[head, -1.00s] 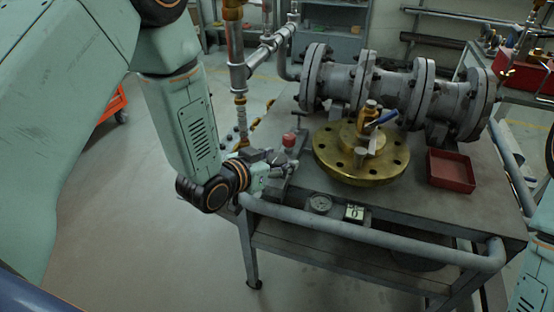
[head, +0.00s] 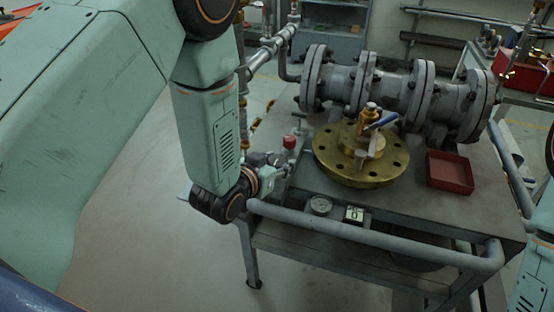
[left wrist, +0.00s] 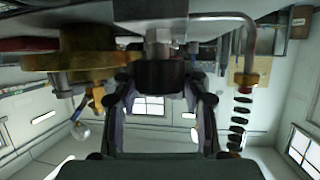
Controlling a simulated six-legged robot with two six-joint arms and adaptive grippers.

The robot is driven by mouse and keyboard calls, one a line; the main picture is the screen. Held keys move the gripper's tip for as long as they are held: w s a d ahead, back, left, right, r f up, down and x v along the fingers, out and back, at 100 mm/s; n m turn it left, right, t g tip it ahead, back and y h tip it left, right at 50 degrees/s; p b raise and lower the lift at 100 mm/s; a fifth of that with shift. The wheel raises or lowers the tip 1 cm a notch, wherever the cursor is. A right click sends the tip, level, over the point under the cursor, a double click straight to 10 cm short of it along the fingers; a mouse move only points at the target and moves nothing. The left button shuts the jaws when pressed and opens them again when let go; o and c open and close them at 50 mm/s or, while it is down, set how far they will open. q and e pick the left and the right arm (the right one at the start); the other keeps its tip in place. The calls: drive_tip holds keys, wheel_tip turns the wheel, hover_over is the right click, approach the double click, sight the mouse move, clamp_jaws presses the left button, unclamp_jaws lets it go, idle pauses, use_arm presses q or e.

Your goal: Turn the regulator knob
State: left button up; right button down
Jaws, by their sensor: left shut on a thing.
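The regulator knob (left wrist: 160,74) is a dark, short cylinder below a metal fitting in the upper middle of the left wrist view. My left gripper (left wrist: 161,90) has one finger on each side of it and is shut on it. In the head view my left gripper (head: 277,168) is at the left edge of the workbench, just below a small red cap (head: 289,142). The knob itself is hidden or too small to make out there. My right gripper is out of view; only part of my right arm shows at the right edge.
The workbench (head: 410,216) carries a brass flange (head: 338,172) with a blue-handled valve (head: 381,121), a grey flanged pipe (head: 396,89) and a red tray (head: 450,172). A gauge (head: 320,206) sits near the front rail (head: 380,238). Vertical piping stands behind my left gripper.

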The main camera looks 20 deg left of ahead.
sight(273, 165)
use_arm(q)
drive_tip(key=shift+n+y, duration=0.3)
drive_tip(key=o, duration=1.2)
drive_tip(key=shift+s+r, duration=0.1)
drive_tip(key=shift+c, duration=0.2)
drive_tip(key=v, duration=0.7)
drive_tip(key=shift+s, duration=0.15)
